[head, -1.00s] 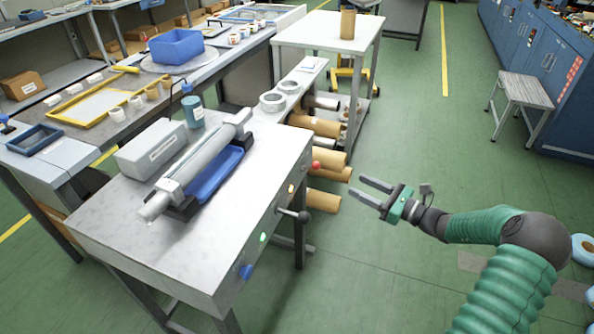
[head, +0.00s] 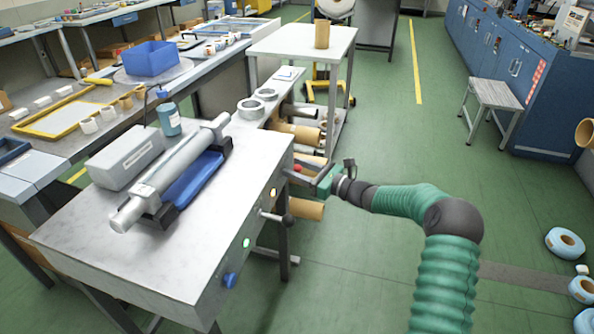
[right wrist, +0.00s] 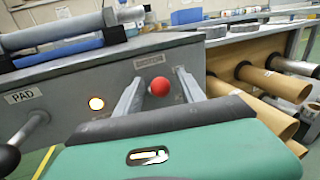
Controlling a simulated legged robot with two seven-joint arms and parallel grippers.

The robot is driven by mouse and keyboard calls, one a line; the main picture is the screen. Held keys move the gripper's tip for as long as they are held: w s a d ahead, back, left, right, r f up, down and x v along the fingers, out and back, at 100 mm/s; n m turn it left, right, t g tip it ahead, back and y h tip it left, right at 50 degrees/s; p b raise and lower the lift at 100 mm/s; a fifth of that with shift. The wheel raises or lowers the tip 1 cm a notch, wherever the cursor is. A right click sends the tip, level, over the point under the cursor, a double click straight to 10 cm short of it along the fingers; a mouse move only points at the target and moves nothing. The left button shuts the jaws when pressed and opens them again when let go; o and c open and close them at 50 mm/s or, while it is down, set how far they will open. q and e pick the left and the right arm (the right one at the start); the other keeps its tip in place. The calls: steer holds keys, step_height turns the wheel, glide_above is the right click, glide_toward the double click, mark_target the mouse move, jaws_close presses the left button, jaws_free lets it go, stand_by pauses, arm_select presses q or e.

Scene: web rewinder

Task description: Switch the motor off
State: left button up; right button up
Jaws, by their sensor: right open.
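The motor switch is a red ball knob (right wrist: 159,86) on the front panel of the rewinder bench, under a label that appears to read MOTOR (right wrist: 150,60). In the head view the red knob (head: 297,168) shows small beside the bench edge. My right gripper (head: 292,168) is open at the panel. In the right wrist view its fingers (right wrist: 160,82) stand on either side of the red knob, apart from each other; I cannot tell if either touches it. My left gripper is not in view.
A lit lamp (right wrist: 96,103) sits left of the knob. A black-ball lever (head: 287,219), a green lamp (head: 246,242) and a blue knob (head: 230,280) are farther along the panel. Cardboard tubes (right wrist: 270,82) stick out close at right.

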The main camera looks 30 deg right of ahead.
steer(key=shift+d+f, duration=0.15)
steer(key=shift+d, duration=0.1)
steer(key=c, duration=0.4)
steer(key=shift+a, duration=0.15)
jaws_close()
